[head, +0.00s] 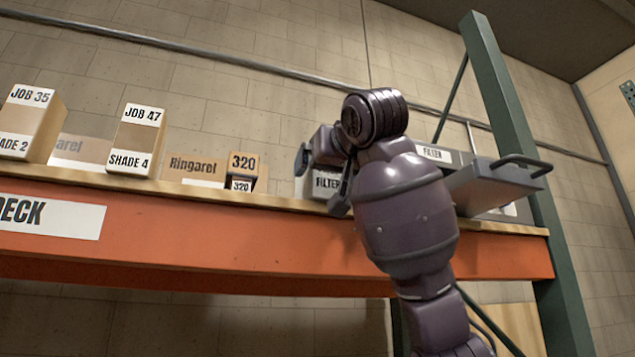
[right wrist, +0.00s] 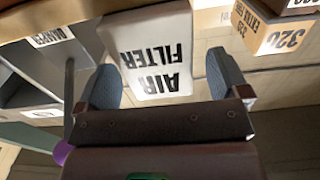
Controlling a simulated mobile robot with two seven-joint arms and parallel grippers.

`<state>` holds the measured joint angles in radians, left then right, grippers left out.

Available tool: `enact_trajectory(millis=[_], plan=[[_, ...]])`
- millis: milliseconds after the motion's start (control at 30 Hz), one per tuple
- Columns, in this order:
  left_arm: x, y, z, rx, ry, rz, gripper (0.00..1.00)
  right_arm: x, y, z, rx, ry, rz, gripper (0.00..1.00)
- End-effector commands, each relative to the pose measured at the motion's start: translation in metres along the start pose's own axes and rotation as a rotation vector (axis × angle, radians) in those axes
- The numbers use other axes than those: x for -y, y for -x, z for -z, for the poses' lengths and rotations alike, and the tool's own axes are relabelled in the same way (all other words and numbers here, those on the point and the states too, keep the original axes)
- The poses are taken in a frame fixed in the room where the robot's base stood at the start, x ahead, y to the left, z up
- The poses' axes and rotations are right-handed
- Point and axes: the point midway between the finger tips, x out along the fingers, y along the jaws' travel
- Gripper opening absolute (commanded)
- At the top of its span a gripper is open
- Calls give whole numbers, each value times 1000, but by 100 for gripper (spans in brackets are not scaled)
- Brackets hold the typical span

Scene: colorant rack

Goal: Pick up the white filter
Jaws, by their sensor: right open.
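The white filter (head: 325,187) is a box on the shelf near the right arm; in the head view it is mostly hidden behind my right gripper (head: 321,181). In the right wrist view the white filter (right wrist: 152,40) shows black "AIR FILTER" lettering, upside down. My right gripper (right wrist: 165,78) is open, with one finger on each side of the filter's near part. Clear gaps show between the fingers and the box, and the gripper is not closed on it. My left gripper is not in view.
An orange-fronted shelf (head: 250,247) holds several boxes, including a small "320" box (head: 243,164) left of the filter; it also shows in the right wrist view (right wrist: 268,30). A grey open bin (head: 490,188) stands right of the filter, near a green post (head: 510,110).

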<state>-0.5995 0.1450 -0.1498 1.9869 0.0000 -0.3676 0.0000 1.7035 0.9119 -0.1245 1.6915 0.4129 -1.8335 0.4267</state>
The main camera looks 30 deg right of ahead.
Motion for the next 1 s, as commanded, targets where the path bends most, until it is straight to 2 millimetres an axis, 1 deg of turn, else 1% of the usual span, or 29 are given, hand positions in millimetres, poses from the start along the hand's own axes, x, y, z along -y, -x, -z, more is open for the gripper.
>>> enact_trajectory(millis=[33, 100, 200, 467, 500, 833, 1000], plan=[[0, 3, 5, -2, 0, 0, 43, -1, -8, 1, 4, 1, -2, 94], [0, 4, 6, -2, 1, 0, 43, 0, -16, 1, 3, 0, -1, 94], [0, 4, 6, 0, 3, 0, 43, 0, -24, 1, 2, -1, -1, 94], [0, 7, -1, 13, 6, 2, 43, 0, -27, -1, 1, -1, 0, 94], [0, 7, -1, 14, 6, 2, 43, 0, -27, -1, 1, -1, 0, 92], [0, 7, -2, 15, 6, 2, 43, 0, -27, 0, 1, -1, 0, 42], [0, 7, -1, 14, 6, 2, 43, 0, -27, 0, 1, -1, 0, 40]])
